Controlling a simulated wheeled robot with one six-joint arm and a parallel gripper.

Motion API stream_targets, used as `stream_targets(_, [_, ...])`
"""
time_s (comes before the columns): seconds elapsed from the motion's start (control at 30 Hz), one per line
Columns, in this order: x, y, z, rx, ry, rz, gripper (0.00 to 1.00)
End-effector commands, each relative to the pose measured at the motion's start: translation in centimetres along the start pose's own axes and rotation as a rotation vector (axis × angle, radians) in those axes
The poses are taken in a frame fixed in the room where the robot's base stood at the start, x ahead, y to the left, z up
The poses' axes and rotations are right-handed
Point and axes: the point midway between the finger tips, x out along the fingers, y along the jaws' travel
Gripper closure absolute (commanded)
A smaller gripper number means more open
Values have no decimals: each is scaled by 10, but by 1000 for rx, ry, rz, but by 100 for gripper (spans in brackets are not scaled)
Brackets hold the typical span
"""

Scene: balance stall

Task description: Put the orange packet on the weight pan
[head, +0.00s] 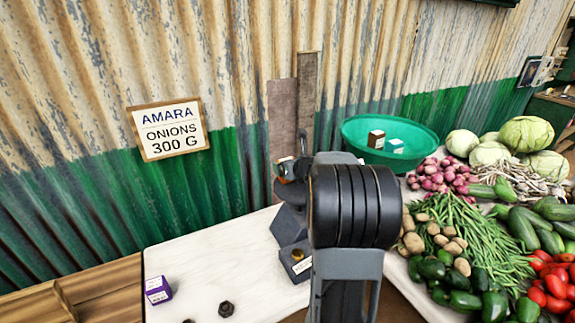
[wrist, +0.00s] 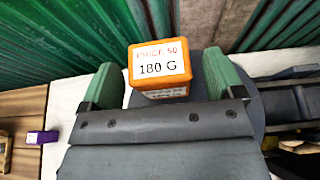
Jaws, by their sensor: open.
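The orange packet (wrist: 160,62), with a white label reading "180 G", is between the two green fingers of my open gripper (wrist: 164,80) in the wrist view. Gaps show on both sides of it. A dark grey round pan (wrist: 258,112) shows behind and beneath the packet. The packet looks to be on or just over this pan; I cannot tell whether it touches. In the head view my arm hides most of the packet and pan. The grey balance stand (head: 289,226) shows left of my arm.
A purple packet (head: 157,290) and a dark weight (head: 226,309) lie on the pale table (head: 205,260). A green basin (head: 358,133) holds small boxes. Vegetables crowd the right side. A sign (head: 168,129) reads "AMARA ONIONS 300 G". The table's left part is mostly free.

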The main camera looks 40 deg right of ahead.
Motion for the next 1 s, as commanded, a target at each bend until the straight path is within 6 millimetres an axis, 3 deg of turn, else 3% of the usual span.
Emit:
stream_targets(0.2, [-46,0,0,0,-2,-3,13])
stream_targets(0.4, [-79,-1,1,1,-2,-3,13])
stream_targets(0.77, [-102,2,2,33,-5,-10,13])
stream_targets(0.87, [-101,11,9,194,-27,-62,13])
stream_targets(1.0, [-105,36,14,719,-78,-197,13])
